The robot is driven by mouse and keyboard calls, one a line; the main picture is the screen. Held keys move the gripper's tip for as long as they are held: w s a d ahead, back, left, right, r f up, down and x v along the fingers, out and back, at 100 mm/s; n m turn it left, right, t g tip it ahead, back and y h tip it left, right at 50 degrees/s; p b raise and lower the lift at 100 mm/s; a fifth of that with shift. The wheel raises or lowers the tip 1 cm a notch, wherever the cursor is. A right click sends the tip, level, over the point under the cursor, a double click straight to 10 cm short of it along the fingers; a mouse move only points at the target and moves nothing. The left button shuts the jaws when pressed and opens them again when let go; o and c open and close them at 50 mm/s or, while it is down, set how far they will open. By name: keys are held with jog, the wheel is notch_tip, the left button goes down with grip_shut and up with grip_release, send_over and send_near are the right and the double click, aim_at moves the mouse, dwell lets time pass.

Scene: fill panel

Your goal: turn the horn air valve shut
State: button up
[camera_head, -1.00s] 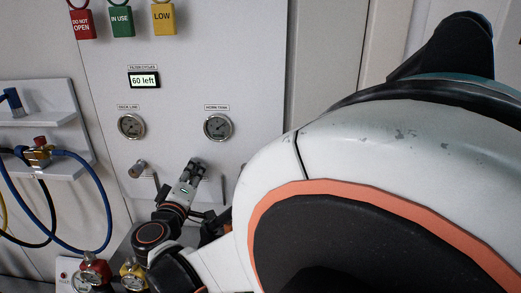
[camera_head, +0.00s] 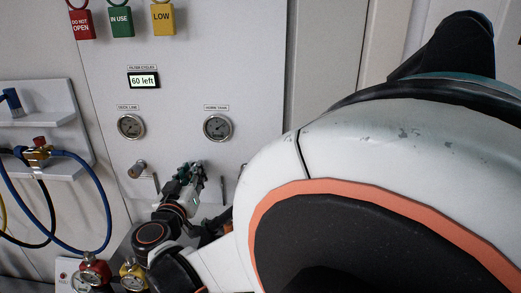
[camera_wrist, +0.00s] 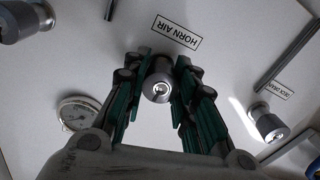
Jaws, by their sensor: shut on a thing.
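The horn air valve is a round metal knob (camera_wrist: 157,82) below the upside-down HORN AIR label (camera_wrist: 176,31) in the wrist view. My gripper (camera_wrist: 159,88) has its green-padded fingers on both sides of this knob and is shut on it. In the head view my gripper (camera_head: 189,172) is against the panel (camera_head: 175,60), and it hides the valve there.
A second knob (camera_wrist: 268,124) is at right in the wrist view, and a third (camera_wrist: 22,18) at upper left. The horn tank gauge (camera_head: 217,127) is above my gripper. Hoses (camera_head: 100,185) hang at left. My arm covers the right side.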

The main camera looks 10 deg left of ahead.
jog(key=shift+m, duration=0.4)
jog(key=o, duration=1.1)
